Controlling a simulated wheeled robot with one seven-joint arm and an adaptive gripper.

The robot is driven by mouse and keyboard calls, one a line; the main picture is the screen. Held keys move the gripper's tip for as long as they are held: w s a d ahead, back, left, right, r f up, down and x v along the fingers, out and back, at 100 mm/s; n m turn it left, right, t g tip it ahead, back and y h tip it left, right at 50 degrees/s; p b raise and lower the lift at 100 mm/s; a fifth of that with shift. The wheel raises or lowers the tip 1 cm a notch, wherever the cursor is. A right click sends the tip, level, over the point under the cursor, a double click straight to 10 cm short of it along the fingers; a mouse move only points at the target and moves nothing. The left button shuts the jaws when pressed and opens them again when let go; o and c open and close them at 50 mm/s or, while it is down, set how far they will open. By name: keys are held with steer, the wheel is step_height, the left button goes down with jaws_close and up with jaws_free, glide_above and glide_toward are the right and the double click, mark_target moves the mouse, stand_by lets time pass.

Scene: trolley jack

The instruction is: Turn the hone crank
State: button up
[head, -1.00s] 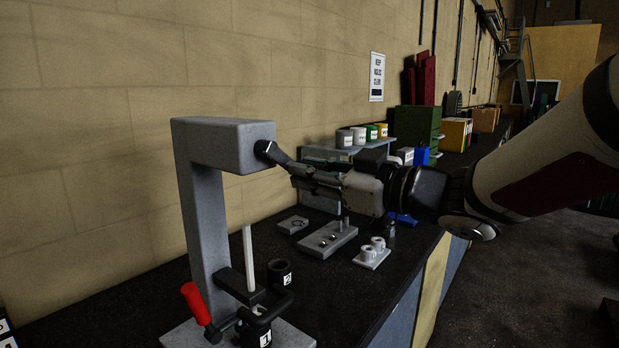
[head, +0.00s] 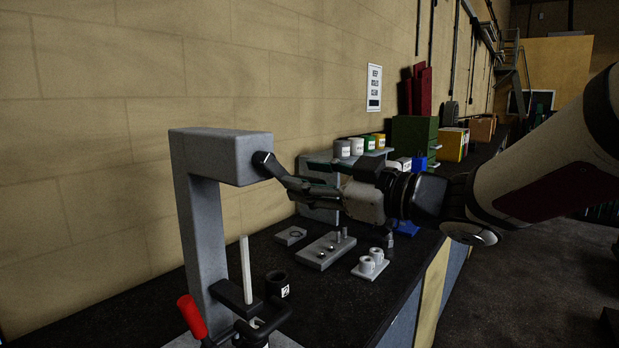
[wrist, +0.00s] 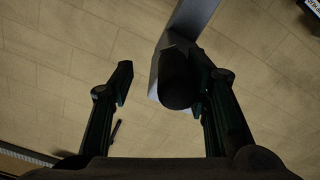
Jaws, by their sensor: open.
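The black crank (head: 271,165) sits on the head of a tall grey stand (head: 205,245) at left centre in the head view. Its arm slopes down to the right, toward my gripper (head: 308,178). My gripper comes in from the right and is open. In the wrist view, a dark round knob (wrist: 177,82) shows between the two fingers of my gripper (wrist: 163,78), close to the right finger and well apart from the left one. The grey stand (wrist: 190,20) shows behind the knob. Whether the right finger touches the knob, I cannot tell.
A red-handled lever (head: 192,316) and a black cup (head: 277,283) are low near the stand. A grey block with pins (head: 325,250) and a plate with white rings (head: 371,265) lie on the black bench (head: 325,300). The wall (head: 90,130) is close behind.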

steer(key=v, duration=1.1)
steer(key=shift+s+d, duration=0.25)
steer(key=shift+d, duration=0.05)
